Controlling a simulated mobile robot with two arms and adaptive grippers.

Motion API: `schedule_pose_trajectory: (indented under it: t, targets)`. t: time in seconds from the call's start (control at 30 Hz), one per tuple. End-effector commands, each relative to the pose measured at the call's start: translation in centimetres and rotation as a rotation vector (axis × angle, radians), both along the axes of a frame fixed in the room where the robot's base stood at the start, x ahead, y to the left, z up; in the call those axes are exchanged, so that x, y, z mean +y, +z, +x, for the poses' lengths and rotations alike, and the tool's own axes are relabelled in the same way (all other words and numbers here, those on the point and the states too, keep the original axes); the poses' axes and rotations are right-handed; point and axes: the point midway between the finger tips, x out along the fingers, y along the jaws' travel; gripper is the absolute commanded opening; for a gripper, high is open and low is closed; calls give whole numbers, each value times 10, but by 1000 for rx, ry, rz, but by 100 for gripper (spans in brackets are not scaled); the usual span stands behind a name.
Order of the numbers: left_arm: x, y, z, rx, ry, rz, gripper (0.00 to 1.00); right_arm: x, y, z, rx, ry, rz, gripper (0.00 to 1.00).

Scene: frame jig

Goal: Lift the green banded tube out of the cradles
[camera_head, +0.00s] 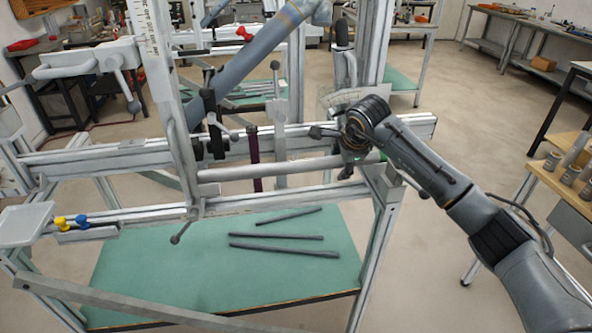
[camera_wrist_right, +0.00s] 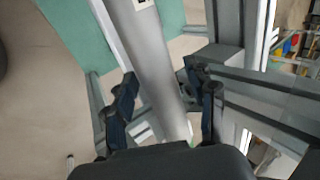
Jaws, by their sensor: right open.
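The green banded tube (camera_head: 270,170) is a long pale grey tube lying nearly level across the front of the frame jig. A green band shows near its right end, beside my right gripper (camera_head: 346,170). My right gripper is over the right part of the tube, with the arm coming in from the right. In the right wrist view the tube (camera_wrist_right: 150,55) runs between the two spread dark fingers of the gripper (camera_wrist_right: 165,85). The fingers are open, one on each side; contact cannot be told. The cradles under the tube are mostly hidden. My left gripper is not in view.
A thick blue-grey diagonal tube (camera_head: 245,70) and upright posts stand behind the tube. Several dark rods (camera_head: 285,250) lie on the green lower shelf (camera_head: 150,270). A white tray (camera_head: 25,222) is at left, and a wooden-topped bench (camera_head: 572,180) at right.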

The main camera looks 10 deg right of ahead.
Motion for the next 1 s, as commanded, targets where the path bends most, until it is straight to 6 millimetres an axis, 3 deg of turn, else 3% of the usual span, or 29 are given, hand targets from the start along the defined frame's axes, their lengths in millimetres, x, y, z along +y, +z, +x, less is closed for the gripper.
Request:
schedule_pose_trajectory:
  t: [0.13,0.4,1.0]
  targets:
    - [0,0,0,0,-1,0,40,0,0,0,0,0,0,56]
    - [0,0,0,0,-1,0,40,0,0,0,0,0,0,1]
    - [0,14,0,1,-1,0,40,0,25,0,-3,1,1,0]
